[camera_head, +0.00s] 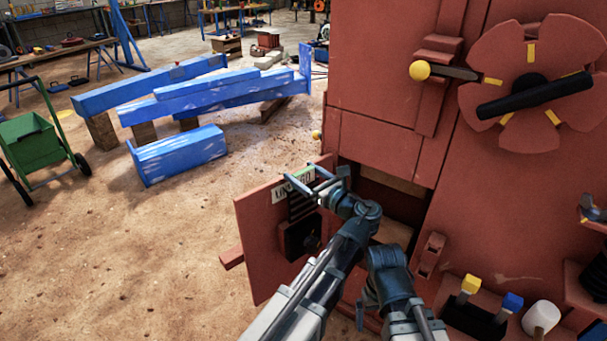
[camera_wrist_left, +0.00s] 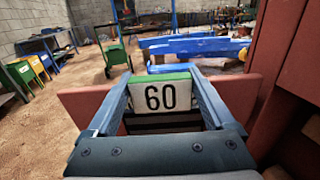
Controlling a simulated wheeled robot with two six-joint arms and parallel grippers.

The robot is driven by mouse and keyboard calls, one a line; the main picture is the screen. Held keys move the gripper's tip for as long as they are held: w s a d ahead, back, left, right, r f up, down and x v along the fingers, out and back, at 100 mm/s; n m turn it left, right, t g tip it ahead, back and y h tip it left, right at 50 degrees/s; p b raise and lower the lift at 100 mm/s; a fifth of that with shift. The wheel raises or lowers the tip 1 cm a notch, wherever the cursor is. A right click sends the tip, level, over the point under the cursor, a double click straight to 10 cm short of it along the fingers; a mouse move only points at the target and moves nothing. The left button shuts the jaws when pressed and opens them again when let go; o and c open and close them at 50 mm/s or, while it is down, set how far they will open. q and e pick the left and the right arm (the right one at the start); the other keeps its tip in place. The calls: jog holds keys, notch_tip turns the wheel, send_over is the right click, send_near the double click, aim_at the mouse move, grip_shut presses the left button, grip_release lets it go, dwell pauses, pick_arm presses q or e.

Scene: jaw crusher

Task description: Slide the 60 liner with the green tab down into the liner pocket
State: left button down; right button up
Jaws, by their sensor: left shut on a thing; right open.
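The 60 liner (camera_wrist_left: 160,97) has a white face with a black "60", a green tab (camera_wrist_left: 160,76) along its top and dark ribs below. My left gripper (camera_head: 314,181) is shut on it, one blue finger on each side in the left wrist view. In the head view the liner's dark ribbed body (camera_head: 302,207) hangs in front of an open red panel (camera_head: 262,226), above a black box (camera_head: 299,238). I cannot tell whether that box is the liner pocket, or whether the liner touches it. My right gripper (camera_head: 368,312) points down at lower centre, mostly hidden by its arm.
The red crusher body (camera_head: 520,210) rises on the right, with a dark opening (camera_head: 388,192) beside the panel and a yellow-knobbed lever (camera_head: 420,70). Tabs and a white cylinder (camera_head: 541,317) sit at lower right.

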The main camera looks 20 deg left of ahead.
pick_arm(q)
jog(key=shift+f+b, duration=1.25)
jog(key=shift+f, duration=0.05)
jog(key=shift+f+b, duration=6.55)
jog(key=shift+f, duration=0.05)
grip_release()
jog(key=shift+s, duration=0.1)
